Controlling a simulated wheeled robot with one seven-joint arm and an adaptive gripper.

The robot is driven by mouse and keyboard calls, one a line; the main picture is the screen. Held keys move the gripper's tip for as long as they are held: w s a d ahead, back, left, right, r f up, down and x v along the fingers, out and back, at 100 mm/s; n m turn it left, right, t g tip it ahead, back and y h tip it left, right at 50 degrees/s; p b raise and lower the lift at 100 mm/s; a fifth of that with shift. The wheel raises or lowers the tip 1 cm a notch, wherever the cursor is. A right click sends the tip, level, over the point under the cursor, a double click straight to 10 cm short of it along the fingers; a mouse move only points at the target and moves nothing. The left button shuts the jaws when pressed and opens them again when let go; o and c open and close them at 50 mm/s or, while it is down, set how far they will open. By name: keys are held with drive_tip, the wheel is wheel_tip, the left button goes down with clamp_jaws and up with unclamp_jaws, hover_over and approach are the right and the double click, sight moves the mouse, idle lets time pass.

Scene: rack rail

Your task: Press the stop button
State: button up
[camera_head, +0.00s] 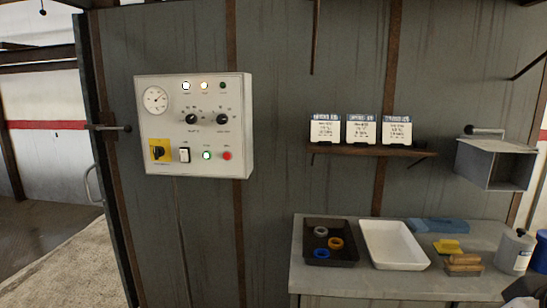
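A white control panel (180,110) hangs on the grey metal wall left of the middle. The red button (227,156), which looks like the stop button, is at the panel's lower right. A green button (207,155) that looks lit sits just left of it. My gripper cannot be made out in this view, and nothing covers the buttons.
The panel also has a gauge (156,99), black knobs, a white rocker switch (184,155) and a yellow-backed rotary switch (158,151).

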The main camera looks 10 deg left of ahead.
clamp_jaws()
idle(1.1)
